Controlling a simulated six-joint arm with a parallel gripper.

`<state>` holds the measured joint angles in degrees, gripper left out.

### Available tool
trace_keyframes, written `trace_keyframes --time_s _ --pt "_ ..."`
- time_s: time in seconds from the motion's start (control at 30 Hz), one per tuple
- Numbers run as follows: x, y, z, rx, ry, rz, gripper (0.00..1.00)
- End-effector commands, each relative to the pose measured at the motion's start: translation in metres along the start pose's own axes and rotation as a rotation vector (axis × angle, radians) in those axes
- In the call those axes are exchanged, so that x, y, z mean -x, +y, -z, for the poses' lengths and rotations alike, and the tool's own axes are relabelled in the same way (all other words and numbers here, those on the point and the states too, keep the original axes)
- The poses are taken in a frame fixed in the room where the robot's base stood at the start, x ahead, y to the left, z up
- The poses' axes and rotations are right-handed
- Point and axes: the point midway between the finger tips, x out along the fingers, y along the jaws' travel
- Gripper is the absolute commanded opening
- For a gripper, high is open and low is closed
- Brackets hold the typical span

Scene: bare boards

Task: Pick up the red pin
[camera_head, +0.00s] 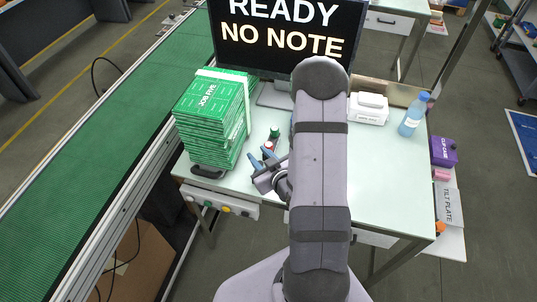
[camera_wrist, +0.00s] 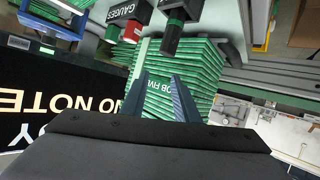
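A small red piece that looks like the red pin (camera_head: 268,146) is on the pale table in the head view, right beside my fingertips, and my gripper partly hides it. A green-topped piece (camera_head: 274,132) stands just behind it. My gripper (camera_head: 258,158) is low over the table, right of the green stack. In the wrist view my gripper (camera_wrist: 160,80) has its two blue-grey fingers apart, with only the stack showing behind them. A red piece (camera_wrist: 132,30) shows above the fingers there; I cannot tell if it is the same pin.
A strapped stack of green boards (camera_head: 208,115) stands close left of my gripper. A monitor (camera_head: 285,38) is behind, a white box (camera_head: 369,108) and blue bottle (camera_head: 413,115) at right. A green conveyor (camera_head: 120,130) runs along the left. The table's right front is clear.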

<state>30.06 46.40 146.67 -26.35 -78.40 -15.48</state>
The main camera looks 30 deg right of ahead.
Motion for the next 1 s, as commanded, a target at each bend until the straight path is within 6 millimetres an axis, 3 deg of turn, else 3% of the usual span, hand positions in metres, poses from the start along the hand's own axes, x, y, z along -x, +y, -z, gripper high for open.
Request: trace_keyframes --time_s 0.03,0.17,0.57,1.0 --pt "-0.007 0.013 -0.019 -0.042 0.003 -0.063 0.28" --pt "-0.009 0.049 -0.04 -0.141 0.021 -0.214 0.28" --pt "-0.005 0.044 -0.047 -0.251 -0.004 -0.214 0.28" --pt "-0.021 0.047 -0.049 -0.249 -0.003 -0.213 0.28"
